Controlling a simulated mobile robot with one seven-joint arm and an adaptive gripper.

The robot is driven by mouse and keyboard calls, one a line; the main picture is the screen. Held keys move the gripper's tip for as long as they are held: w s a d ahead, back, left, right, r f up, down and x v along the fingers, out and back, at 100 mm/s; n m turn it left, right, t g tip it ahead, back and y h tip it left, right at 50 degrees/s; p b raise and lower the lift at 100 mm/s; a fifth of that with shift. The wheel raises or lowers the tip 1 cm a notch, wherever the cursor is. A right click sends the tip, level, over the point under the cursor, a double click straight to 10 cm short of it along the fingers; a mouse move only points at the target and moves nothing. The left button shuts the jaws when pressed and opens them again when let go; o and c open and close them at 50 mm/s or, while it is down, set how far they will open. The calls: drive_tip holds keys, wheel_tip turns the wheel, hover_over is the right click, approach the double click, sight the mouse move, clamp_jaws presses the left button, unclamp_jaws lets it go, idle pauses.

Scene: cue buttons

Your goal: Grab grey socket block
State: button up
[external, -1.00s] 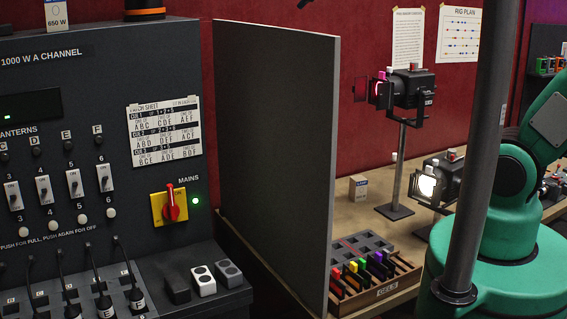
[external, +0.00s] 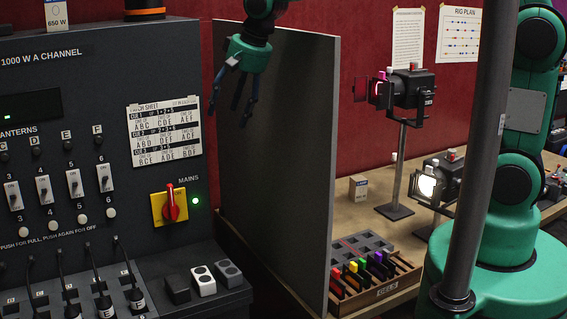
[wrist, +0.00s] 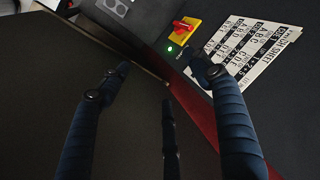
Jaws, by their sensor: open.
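The grey socket block (external: 229,272) sits at the right end of a short row on the black console ledge, with two round sockets on its face. The white socket block (external: 203,281) and a black block (external: 177,290) are to its left. A two-holed block (wrist: 116,7) shows at the top edge there; I cannot tell which one.
The tall dark partition (external: 275,150) stands right of the console, close to my gripper. The cue sheet (external: 164,131) and red mains switch (external: 171,203) are on the console's face. Black cables (external: 97,275) stand left of the blocks. Lamps and a gel box (external: 385,290) are beyond the partition.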

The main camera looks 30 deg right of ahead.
drive_tip(key=s+a+f+n+g+h+b, duration=0.1)
drive_tip(key=a+f+g, duration=0.15)
drive_tip(key=f, duration=1.35)
drive_tip(key=n+g+h+b, duration=0.1)
hover_over(232, 267)
wheel_tip(232, 267, down, 14)
drive_tip(key=shift+w+d+r, duration=0.1)
drive_tip(key=shift+w+d, duration=0.05)
drive_tip(key=shift+w, duration=0.05)
drive_tip(key=shift+f+p, duration=0.5)
drive_tip(key=shift+f, duration=3.8)
drive_tip(key=shift+f, duration=0.1)
drive_tip(key=shift+s+f+p, duration=0.1)
drive_tip(key=shift+f+p, duration=0.65)
drive_tip(key=shift+f, duration=1.75)
